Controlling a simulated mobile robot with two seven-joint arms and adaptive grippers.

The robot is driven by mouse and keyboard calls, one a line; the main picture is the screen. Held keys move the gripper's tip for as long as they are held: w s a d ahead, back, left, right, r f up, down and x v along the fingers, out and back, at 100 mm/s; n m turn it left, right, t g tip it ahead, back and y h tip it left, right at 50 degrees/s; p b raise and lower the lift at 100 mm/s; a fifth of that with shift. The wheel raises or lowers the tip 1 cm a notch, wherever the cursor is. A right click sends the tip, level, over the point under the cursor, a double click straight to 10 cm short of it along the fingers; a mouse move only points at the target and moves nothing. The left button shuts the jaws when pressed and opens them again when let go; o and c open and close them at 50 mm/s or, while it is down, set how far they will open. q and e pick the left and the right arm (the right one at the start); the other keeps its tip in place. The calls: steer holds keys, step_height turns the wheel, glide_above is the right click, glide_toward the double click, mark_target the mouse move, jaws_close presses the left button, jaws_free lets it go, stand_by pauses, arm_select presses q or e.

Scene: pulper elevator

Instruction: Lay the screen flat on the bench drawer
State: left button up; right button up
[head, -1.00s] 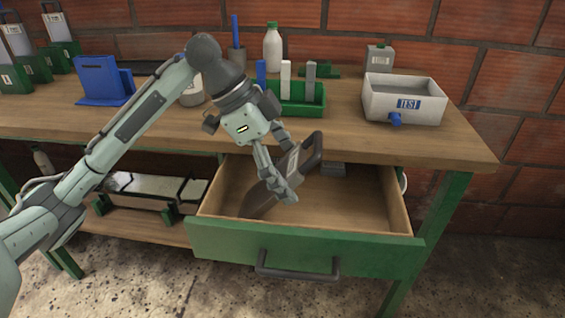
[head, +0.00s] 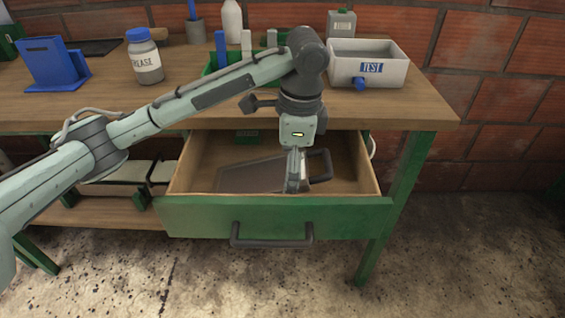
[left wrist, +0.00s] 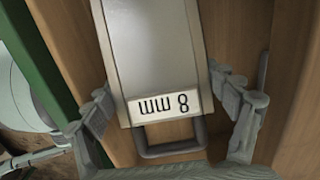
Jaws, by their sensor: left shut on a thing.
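The screen (head: 248,177) is a thin dark grey plate with a loop handle at its right end. It lies inside the open bench drawer (head: 275,216), looking flat or nearly flat on its floor; full contact cannot be told. In the left wrist view the screen (left wrist: 158,45) shows a pale face, an "8 mm" label and the handle beyond it. My left gripper (head: 294,187) points down into the drawer, shut on the screen near the handle end. Its fingers (left wrist: 163,86) stand at the two side edges. They hide part of the screen in the head view.
The bench top (head: 190,108) overhangs the drawer's rear. On it stand a grease jar (head: 144,57), a blue holder (head: 52,63), a green rack (head: 213,66) and a white TEST bin (head: 368,66).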

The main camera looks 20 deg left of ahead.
arm_select(q)
steer(key=shift+w+d+f+y, duration=0.1)
steer(key=shift+f+y, duration=0.1)
steer(key=shift+y, duration=0.1)
steer(key=o, duration=1.4)
steer(key=shift+c, duration=0.2)
steer(key=shift+r, duration=4.5)
